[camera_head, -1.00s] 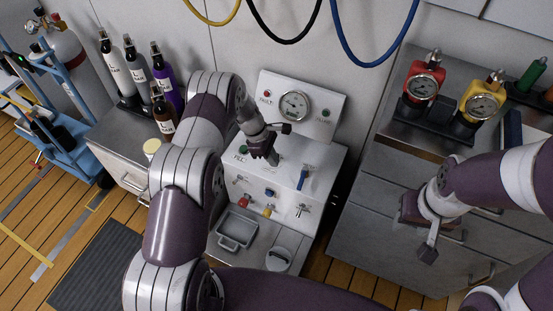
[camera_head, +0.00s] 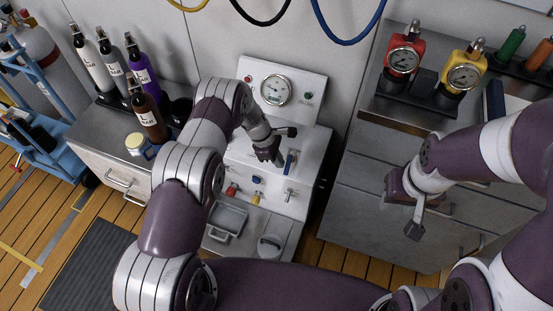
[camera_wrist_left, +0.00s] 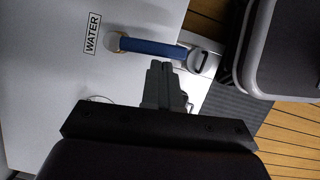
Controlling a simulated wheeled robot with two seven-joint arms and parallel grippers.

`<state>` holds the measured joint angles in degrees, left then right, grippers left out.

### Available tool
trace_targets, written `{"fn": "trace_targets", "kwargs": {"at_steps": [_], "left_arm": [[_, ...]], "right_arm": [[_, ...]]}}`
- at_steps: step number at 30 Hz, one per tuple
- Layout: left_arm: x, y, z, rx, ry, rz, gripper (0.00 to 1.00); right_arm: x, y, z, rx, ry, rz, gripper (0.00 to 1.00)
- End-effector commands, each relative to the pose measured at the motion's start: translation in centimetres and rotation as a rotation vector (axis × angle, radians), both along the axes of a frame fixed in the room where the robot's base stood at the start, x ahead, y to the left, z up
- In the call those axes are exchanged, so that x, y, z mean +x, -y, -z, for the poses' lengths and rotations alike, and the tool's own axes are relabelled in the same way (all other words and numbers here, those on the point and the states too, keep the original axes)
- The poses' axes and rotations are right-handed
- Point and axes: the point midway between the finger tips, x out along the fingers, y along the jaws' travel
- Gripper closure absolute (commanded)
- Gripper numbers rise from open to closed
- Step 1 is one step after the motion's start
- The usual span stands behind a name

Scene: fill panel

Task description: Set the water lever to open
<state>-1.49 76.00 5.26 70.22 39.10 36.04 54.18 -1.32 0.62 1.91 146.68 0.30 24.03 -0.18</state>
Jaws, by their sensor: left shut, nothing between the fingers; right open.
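The water lever (camera_head: 291,161) is a blue handle on the white fill panel (camera_head: 312,155). In the left wrist view the blue lever (camera_wrist_left: 155,48) runs sideways from a round pivot beside the WATER label (camera_wrist_left: 92,33). My left gripper (camera_head: 275,159) is shut and empty, just left of the lever in the head view. In the left wrist view its closed fingertips (camera_wrist_left: 160,66) are close beside the lever's handle; I cannot tell whether they touch it. My right gripper (camera_head: 414,229) is open and empty, well to the right, in front of the grey cabinet.
A pressure gauge (camera_head: 276,90) sits on the panel's upright back. Red, blue and yellow fittings and a small metal valve (camera_head: 290,194) are on its front. A grey tray (camera_head: 226,219) lies below. Several bottles (camera_head: 117,75) stand left, and red and yellow gauge units (camera_head: 403,62) stand right.

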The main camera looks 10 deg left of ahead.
Motion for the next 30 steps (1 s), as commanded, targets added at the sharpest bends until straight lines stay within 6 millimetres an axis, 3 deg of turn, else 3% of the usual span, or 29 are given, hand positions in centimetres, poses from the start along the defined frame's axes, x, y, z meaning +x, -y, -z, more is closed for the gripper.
{"fn": "trace_targets", "kwargs": {"at_steps": [30], "left_arm": [[-0.4, 1.6, -0.1, 0.000, 0.000, -0.121, 1.00]], "right_arm": [[0.0, 0.0, -0.5, 0.000, 0.000, 0.000, 0.57]]}}
